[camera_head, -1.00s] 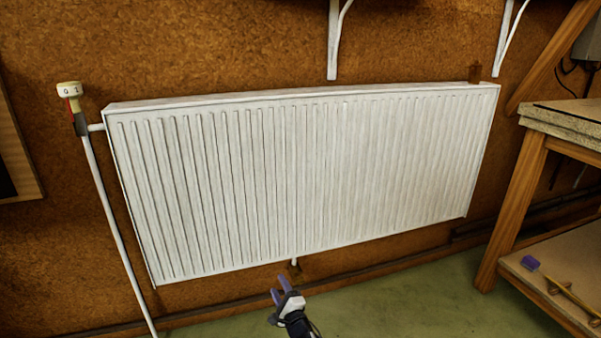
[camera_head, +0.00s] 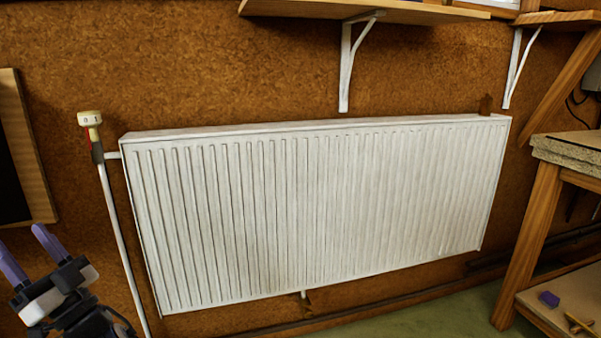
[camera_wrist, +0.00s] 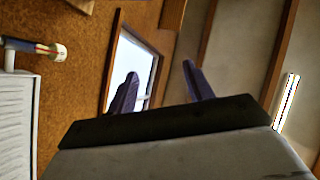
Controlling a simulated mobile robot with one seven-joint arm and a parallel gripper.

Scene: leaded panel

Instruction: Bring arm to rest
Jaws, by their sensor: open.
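My gripper (camera_head: 30,256) is at the lower left of the head view, in front of the wall and left of the radiator pipe. Its two purple fingers are apart and hold nothing. In the wrist view the gripper (camera_wrist: 160,88) shows both fingers spread, with a window and ceiling behind them. Part of my arm below the gripper is cut off by the frame edge.
A white radiator (camera_head: 310,210) hangs on the brown wall, with a valve knob (camera_head: 90,118) at its left. A dark framed board (camera_head: 22,150) is at far left. A wooden bench (camera_head: 560,190) stands at right. A shelf (camera_head: 380,12) is above.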

